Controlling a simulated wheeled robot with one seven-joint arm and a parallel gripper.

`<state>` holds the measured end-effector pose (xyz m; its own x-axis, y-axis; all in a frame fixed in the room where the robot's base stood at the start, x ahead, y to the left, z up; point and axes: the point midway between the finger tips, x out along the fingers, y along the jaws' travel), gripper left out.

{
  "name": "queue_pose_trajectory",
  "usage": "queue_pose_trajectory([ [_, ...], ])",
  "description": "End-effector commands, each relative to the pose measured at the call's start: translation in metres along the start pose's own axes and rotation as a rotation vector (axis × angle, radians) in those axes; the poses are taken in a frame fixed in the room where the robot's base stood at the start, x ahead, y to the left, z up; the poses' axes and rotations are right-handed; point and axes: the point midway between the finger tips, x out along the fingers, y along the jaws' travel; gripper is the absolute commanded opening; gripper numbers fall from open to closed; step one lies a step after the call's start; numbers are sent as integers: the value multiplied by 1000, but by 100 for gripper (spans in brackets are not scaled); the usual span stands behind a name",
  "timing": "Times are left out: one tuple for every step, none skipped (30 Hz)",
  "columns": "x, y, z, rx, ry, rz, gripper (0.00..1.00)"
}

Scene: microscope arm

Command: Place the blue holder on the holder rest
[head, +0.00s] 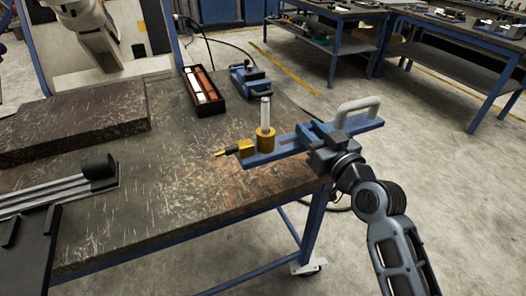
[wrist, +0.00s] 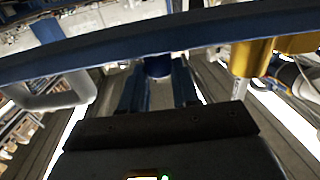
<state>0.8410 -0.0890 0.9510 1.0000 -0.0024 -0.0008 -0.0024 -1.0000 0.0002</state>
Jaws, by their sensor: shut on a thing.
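The blue holder (head: 290,143) is a long flat blue bar with a grey loop handle at its right end and brass parts with a pale upright rod toward its left. My gripper (head: 312,137) is shut on the bar's middle and holds it roughly level by the table's right edge. In the wrist view the blue bar (wrist: 120,48) crosses the top, with my gripper's fingers (wrist: 157,85) reaching up to it. I cannot tell for sure which item is the holder rest; a black stand with raised side pieces (head: 28,250) lies at the lower left of the table.
The worn dark table (head: 180,205) has clear room in the middle. A grey railed part with a black knob (head: 60,195), a thick dark slab (head: 75,125), a black tray (head: 203,92) and a small blue device (head: 250,80) stand on it.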

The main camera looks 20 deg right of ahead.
Motion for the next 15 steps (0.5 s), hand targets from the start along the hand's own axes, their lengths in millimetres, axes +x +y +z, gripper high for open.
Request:
queue_pose_trajectory([
  [0,2,-7,-1,7,1,0],
  [-1,2,-9,-1,6,0,0],
  [-1,3,-10,-1,6,-1,0],
  [-1,3,-11,-1,6,-1,0],
  [-1,3,-11,0,6,-2,0],
  [-1,3,-11,0,5,-2,0],
  [-1,3,-11,0,5,-2,0],
  [-1,3,-11,0,5,-2,0],
  [-1,3,-11,0,5,-2,0],
  [-1,3,-11,0,5,-2,0],
  [-1,3,-11,0,6,-2,0],
  [-1,3,-11,0,6,-2,0],
  [0,2,-11,0,5,-2,0],
  [0,2,-10,0,5,-2,0],
  [2,0,-9,0,5,-3,0],
])
